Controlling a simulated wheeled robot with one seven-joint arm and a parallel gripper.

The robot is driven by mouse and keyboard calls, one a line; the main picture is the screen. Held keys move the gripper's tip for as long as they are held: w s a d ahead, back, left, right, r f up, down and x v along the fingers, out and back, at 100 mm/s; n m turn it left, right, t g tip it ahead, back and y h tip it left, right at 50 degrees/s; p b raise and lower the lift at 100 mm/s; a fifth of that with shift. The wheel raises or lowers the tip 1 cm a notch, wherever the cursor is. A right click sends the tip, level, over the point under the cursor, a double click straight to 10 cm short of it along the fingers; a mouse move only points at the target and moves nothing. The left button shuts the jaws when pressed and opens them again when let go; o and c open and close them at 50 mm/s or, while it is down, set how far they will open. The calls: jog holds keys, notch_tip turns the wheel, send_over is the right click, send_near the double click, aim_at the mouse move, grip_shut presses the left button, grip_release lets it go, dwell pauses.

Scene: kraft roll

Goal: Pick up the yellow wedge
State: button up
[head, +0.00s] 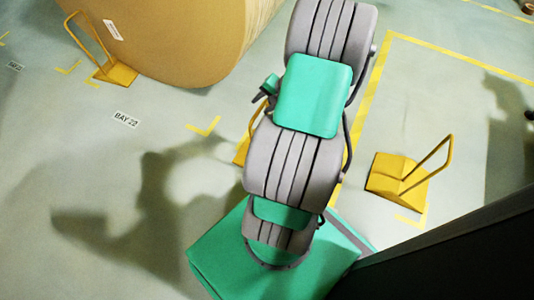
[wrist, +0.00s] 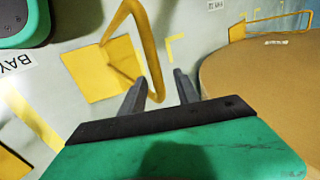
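In the wrist view a yellow wedge (wrist: 90,72) with a tall looped handle stands on the floor. My gripper (wrist: 160,82) is open, with a finger on either side of the handle's near part; I cannot tell if either touches it. In the head view my arm hides most of a yellow wedge (head: 240,152), probably the same one. Another yellow wedge (head: 118,74) with a handle stands against the large roll at the left. A third yellow wedge (head: 391,176) stands on the right.
The big brown kraft roll (head: 185,40) stands at the upper left; in the wrist view it (wrist: 262,95) is close on the right. Yellow tape lines and a BAY 22 label (head: 125,119) mark the floor. The floor at left is clear.

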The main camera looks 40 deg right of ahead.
jog(key=x, duration=0.2)
jog(key=shift+w+f, duration=0.1)
jog(key=shift+f, duration=0.1)
jog(key=shift+r, duration=0.1)
grip_shut()
dwell(1.0)
jog(key=shift+d+r, duration=0.1)
jog(key=shift+r, duration=0.15)
